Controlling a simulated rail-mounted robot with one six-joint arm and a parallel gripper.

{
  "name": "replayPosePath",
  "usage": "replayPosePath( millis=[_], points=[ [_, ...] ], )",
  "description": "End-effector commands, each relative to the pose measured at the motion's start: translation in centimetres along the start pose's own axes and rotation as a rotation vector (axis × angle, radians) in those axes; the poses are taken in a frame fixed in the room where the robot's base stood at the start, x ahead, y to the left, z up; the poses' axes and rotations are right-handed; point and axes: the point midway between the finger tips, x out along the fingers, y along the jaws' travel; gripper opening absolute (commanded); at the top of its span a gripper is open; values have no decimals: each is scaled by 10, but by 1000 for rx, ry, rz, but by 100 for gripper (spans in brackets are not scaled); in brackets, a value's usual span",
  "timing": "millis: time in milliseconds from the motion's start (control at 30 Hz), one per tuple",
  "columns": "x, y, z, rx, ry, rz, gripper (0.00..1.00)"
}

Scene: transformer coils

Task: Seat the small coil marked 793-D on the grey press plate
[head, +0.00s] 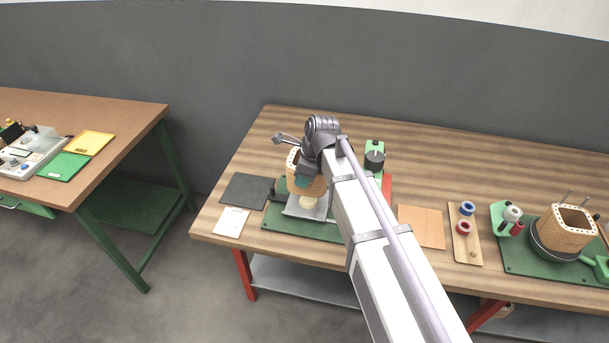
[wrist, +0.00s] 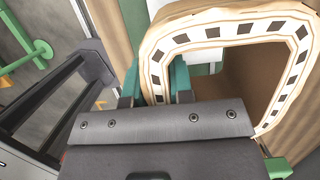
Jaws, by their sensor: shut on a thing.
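My gripper (head: 303,180) is shut on the wall of a tan, open-topped coil (head: 293,160). In the wrist view, the teal fingers of my gripper (wrist: 155,85) stand on either side of the wall of the coil (wrist: 225,20), whose rim carries dark rectangular spots. No 793-D mark is readable. The grey press plate (head: 297,212) is on the green-based press below the coil, with a pale round piece (head: 308,203) between them. My arm hides part of the press, and I cannot tell whether the coil touches anything below.
Another tan coil (head: 567,229) stands on a black round support at the right. A dark mat (head: 244,191), a white sheet (head: 231,222), a tan sheet (head: 421,226) and a spool board (head: 465,247) lie on the wooden bench (head: 310,130). A second table (head: 120,115) is at the left.

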Motion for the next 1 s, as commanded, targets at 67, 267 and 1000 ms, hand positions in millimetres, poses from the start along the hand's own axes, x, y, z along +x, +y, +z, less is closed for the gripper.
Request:
replayPosePath(
  millis=[67,267,1000],
  points=[
    [8,0,-2,0,0,0,0],
    [31,0,-9,1,0,-1,0],
    [52,0,-15,1,0,-1,0]
  ],
)
